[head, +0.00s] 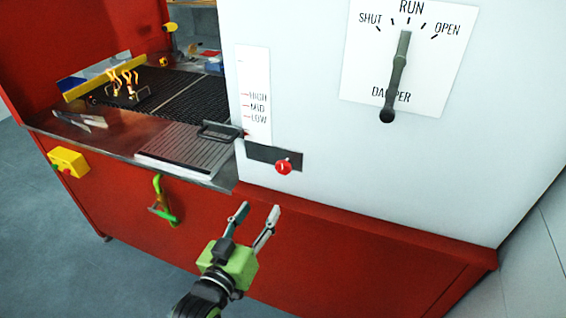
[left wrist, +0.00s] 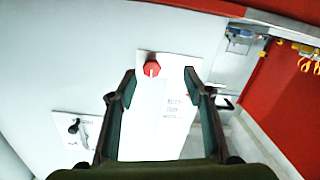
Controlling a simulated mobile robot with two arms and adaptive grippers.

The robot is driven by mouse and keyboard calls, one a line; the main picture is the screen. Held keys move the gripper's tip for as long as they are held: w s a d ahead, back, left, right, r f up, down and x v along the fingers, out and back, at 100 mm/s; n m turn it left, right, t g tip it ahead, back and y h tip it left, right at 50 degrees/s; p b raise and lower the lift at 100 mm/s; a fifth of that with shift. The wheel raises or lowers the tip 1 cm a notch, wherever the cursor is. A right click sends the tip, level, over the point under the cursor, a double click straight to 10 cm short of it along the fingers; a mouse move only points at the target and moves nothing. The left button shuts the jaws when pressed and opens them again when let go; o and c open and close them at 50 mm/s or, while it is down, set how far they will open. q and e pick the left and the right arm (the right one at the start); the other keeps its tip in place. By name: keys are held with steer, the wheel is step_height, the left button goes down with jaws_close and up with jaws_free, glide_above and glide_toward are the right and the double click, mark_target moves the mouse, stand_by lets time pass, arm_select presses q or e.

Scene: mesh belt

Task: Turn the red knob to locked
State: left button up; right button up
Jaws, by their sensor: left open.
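The red knob (head: 283,166) sits on a small dark plate (head: 262,154) low on the white panel. A short pale mark shows on its face, roughly upright in the head view. It also shows in the left wrist view as a red knob (left wrist: 152,68), between and just beyond the fingertips. My left gripper (head: 257,210) is open and empty, below and left of the knob in the head view, in front of the red base. Its two fingers (left wrist: 159,80) stand wide apart in the left wrist view. No finger visibly touches the knob. My right gripper is out of view.
A damper lever (head: 398,75) hangs on its white dial plate, upper right. A HIGH/MID/LOW scale (head: 254,80) stands above the knob, with a black handle (head: 220,131) to its left. A green hook-like handle (head: 163,200) and yellow box (head: 68,161) are on the red front.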

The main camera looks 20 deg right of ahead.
mark_target(282, 169)
arm_select(q)
steer(key=shift+t+h, duration=0.3)
steer(key=shift+h, duration=0.1)
steer(key=w+d+r+p, duration=0.1)
steer(key=w+d, duration=0.2)
steer(key=w+d+r+p, duration=0.1)
steer(key=w+d, duration=0.2)
steer(key=w, duration=0.1)
steer(key=w+d+r, duration=0.1)
steer(key=w+d, duration=0.2)
steer(key=shift+w+r+p, duration=0.25)
steer(key=shift+r+p, duration=0.15)
steer(key=shift+a, duration=0.1)
steer(key=c, duration=1.1)
